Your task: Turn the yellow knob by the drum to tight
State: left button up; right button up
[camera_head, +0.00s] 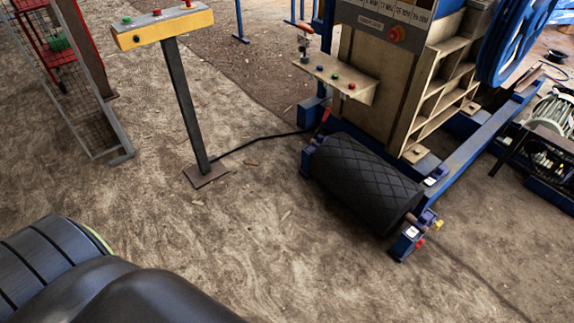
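The black drum (362,182) with a diamond-patterned surface lies low at the foot of the machine, right of the middle. A small yellow knob (438,225) sits by the drum's near right end, beside a blue end bracket (404,243). The knob is too small to tell how far it is turned. A small red part (420,244) is just below it on the bracket. Neither of my grippers is in view. A dark rounded link at the bottom left looks like part of my own arm.
The beige crusher body (375,90) stands behind the drum, with a button shelf (335,77). A blue frame rail (480,137) runs up to the right. A yellow button box (162,25) on a post stands left, its cable crossing the floor. Floor before the drum is clear.

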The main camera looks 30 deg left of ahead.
aim_at(438, 224)
jog(key=k+j+u, duration=0.3)
jog(key=i+j+z, duration=0.25)
jog(key=i+j, duration=0.4)
jog(key=i, duration=0.25)
jog(key=i+j+z, duration=0.25)
jog(key=i+j, duration=0.55)
jog(key=k, duration=0.65)
jog(key=l, duration=0.85)
jog(key=k+l, duration=0.15)
jog(key=l, duration=1.6)
jog(key=i+l, duration=0.1)
jog(key=l, duration=0.3)
jog(key=i+l+u, duration=0.15)
jog(key=l, duration=0.2)
jog(key=k, duration=0.05)
